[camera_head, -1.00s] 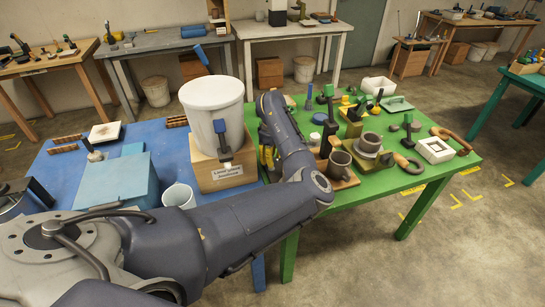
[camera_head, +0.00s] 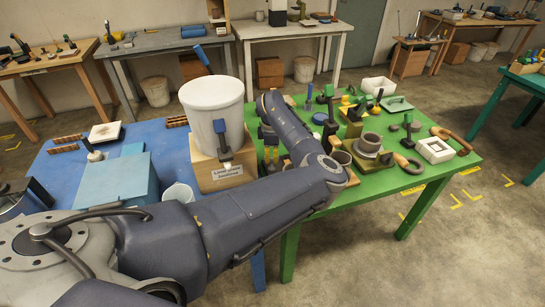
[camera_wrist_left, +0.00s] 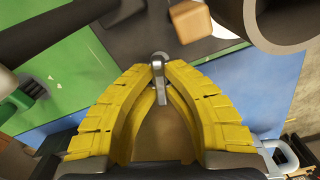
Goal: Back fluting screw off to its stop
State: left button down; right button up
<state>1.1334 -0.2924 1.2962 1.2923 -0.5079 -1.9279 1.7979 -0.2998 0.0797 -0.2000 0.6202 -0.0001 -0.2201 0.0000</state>
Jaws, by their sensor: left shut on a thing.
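My left gripper (camera_head: 268,134) hangs over the left part of the green table, partly hidden by my own forearm. In the left wrist view its yellow fingers (camera_wrist_left: 160,75) close together at the tips on a small grey metal lever-like piece (camera_wrist_left: 160,82), which I take to be the fluting screw. The piece has a round top and a short arm pointing toward the palm. What it is fixed to is not clear. In the head view the screw is too small or hidden to make out. My right gripper is not in view.
A wooden block (camera_wrist_left: 190,20) and a dark round tube (camera_wrist_left: 282,22) lie close beyond the fingertips. A large white bucket (camera_head: 212,108) on a labelled wooden box stands left of the gripper. Mugs and tools crowd the green table (camera_head: 390,192); its front edge is clearer.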

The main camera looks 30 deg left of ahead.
aim_at(272, 156)
pick_arm(q)
jog(key=c, duration=2)
grip_release()
jog(key=shift+n, duration=0.6)
jog(key=o, duration=0.5)
jog(key=shift+r, duration=3.45)
